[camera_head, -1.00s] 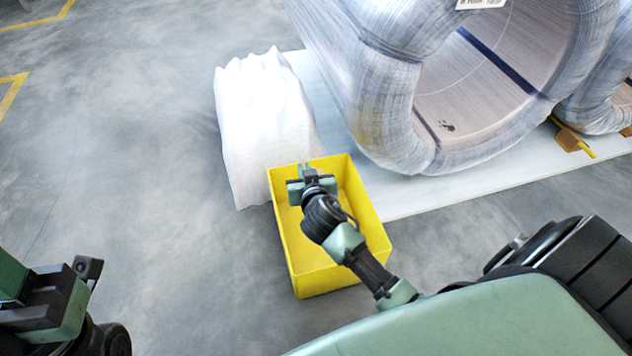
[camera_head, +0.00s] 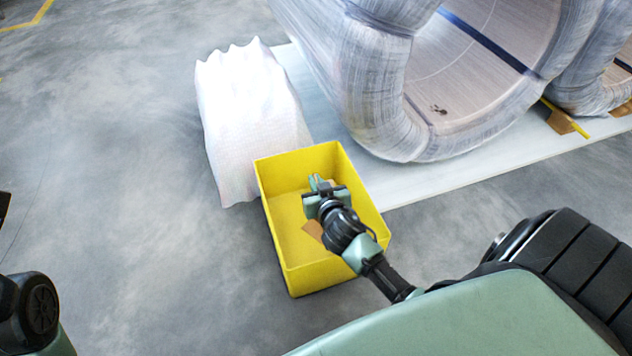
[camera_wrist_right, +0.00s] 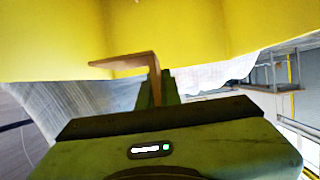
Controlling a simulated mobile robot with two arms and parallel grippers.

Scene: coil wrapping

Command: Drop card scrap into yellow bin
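The yellow bin (camera_head: 277,235) stands on the floor, open side up. My right gripper (camera_head: 320,182) is over the bin opening, inside its outline. The brown card scrap (camera_head: 313,230) shows partly from behind my right wrist, against the inside of the bin. In the right wrist view the bent card scrap (camera_wrist_right: 125,62) reaches to the fingers (camera_wrist_right: 159,88) and appears pinched between them, with yellow bin walls (camera_wrist_right: 50,35) behind. My wrist hides part of the scrap in the head view. My left gripper is out of view; only part of its arm shows at the lower left.
A white wrapped bundle (camera_head: 250,115) stands just behind the bin. Large wrapped coils (camera_head: 375,90) rest on a pale base (camera_head: 440,180) at the back right. Open grey floor (camera_head: 130,190) lies to the left of the bin.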

